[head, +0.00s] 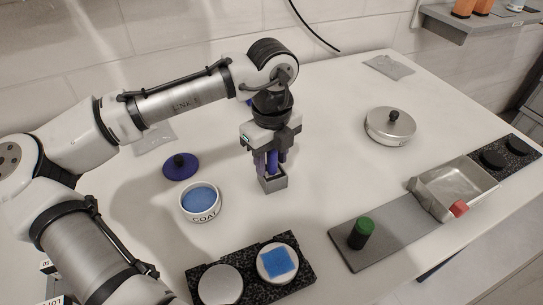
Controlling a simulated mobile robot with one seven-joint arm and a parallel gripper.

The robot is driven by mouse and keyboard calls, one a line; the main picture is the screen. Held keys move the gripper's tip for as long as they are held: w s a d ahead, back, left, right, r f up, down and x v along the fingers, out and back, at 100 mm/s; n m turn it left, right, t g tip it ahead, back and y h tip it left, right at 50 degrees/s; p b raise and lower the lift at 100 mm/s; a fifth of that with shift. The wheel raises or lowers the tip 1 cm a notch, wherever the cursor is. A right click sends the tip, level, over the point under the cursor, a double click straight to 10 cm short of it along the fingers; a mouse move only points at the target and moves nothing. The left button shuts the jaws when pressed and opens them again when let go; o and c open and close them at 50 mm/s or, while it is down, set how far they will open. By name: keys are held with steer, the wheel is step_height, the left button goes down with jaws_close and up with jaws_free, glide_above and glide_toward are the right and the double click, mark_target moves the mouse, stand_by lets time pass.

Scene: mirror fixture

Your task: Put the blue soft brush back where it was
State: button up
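My gripper (270,163) points straight down at the middle of the table, its fingers on either side of a dark blue upright thing (272,161), which looks like the handle of the blue soft brush. Below it stands a small grey square holder (273,184). The lower end of the blue thing is at or inside the holder's opening. The brush's bristles are hidden. I cannot tell whether the fingers touch the handle or stand apart from it.
Left are a white bowl marked COAT (201,215) with blue contents and a dark blue knobbed lid (181,166). In front is a speckled black block (249,293) with two discs, one bearing a blue square. Right are a green-topped cylinder (361,233), metal tray (470,185) and round lidded tin (391,127).

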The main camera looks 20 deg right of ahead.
step_height(320, 180, up, 12)
steer(key=shift+r+b, duration=0.2)
steer(key=shift+b, duration=0.2)
stand_by(0.3)
